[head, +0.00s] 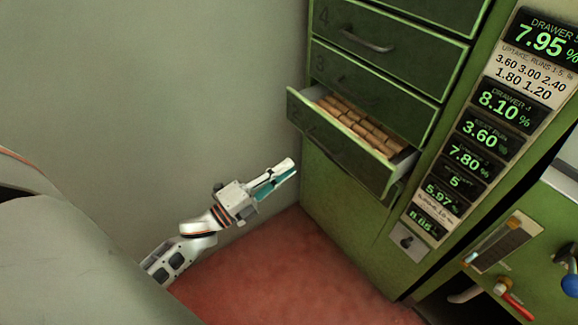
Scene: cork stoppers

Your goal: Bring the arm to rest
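My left gripper (291,169), white and grey with teal finger pads, is in the middle of the head view. My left arm (195,240) reaches in from the lower left. My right gripper is not in view.
The open drawer holds rows of cork stoppers (360,124) and juts from the green cabinet (335,205). Closed drawers (375,85) are above it. A panel of percent displays (480,135) is at right, with a control area (515,265) below. Red floor (280,280) is clear.

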